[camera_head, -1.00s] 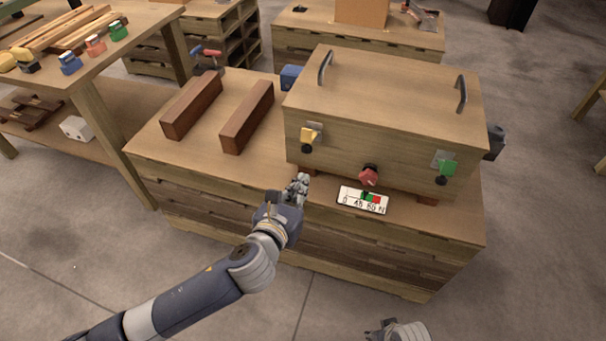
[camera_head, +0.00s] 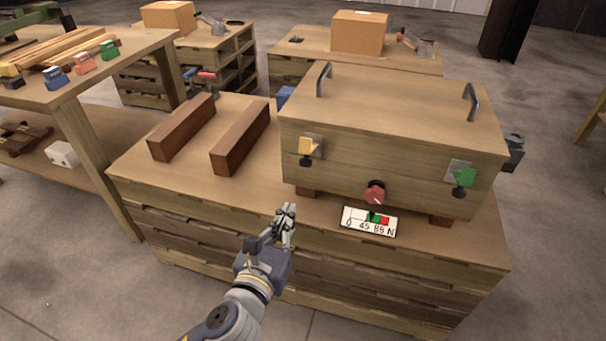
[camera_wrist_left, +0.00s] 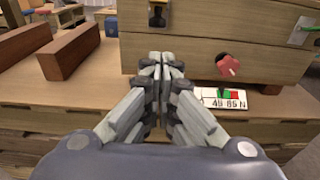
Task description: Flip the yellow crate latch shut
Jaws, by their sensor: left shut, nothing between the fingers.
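The wooden crate (camera_head: 385,155) stands on a low pallet-like bench. Its yellow latch (camera_head: 306,146) is on the left of the front face, on a grey plate with a dark knob below. In the left wrist view the latch's dark lower part (camera_wrist_left: 157,18) shows at the top edge; most of the yellow is cut off. My left gripper (camera_head: 286,212) is shut and empty, in front of the crate and below the latch, apart from it. Its closed fingertips (camera_wrist_left: 161,62) point toward the crate's lower front. My right gripper is not in view.
A green latch (camera_head: 464,178) and a red knob (camera_head: 375,192) are also on the crate front. A gauge plate (camera_head: 369,221) lies below the knob. Two brown bars (camera_head: 241,138) lie left of the crate. A side table (camera_head: 130,50) stands at left.

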